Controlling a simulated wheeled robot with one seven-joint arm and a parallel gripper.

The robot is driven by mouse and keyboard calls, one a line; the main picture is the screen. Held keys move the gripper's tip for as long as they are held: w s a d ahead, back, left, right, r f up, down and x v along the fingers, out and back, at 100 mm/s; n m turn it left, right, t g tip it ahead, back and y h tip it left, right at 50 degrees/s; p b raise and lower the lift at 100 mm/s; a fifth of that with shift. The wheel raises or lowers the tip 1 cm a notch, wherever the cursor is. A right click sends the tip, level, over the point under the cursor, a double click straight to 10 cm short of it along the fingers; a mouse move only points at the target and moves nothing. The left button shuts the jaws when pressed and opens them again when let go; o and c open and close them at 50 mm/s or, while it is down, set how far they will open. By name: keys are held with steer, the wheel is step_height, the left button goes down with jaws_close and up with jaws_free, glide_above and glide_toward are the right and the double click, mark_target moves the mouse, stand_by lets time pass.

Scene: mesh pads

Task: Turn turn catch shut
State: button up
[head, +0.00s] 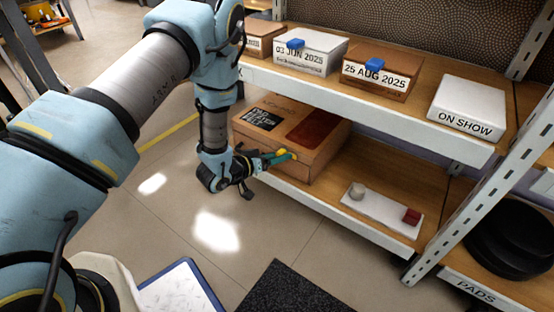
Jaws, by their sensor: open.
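No part in view is plainly a turn catch. A white plate (383,212) lies on the lower shelf, with a pale grey knob (357,190) near its left end and a dark red block (412,216) near its right end. Either could be part of a catch; I cannot tell. My gripper (284,156) is open, at the front face of a brown cardboard box (322,160), left of the plate and apart from it. Yellow and green show at its fingertips. Whether it touches the box is too small to tell.
The upper shelf holds boxes labelled "03 JUN 2025" (310,52), "25 AUG 2025" (382,78) and "ON SHOW" (468,105). A white shelf upright (470,190) stands right of the plate, with black round pads (515,235) beyond. A dark mat (290,290) lies on the open floor.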

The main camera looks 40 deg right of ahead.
steer(key=shift+d, duration=0.2)
jaws_close()
stand_by(0.6)
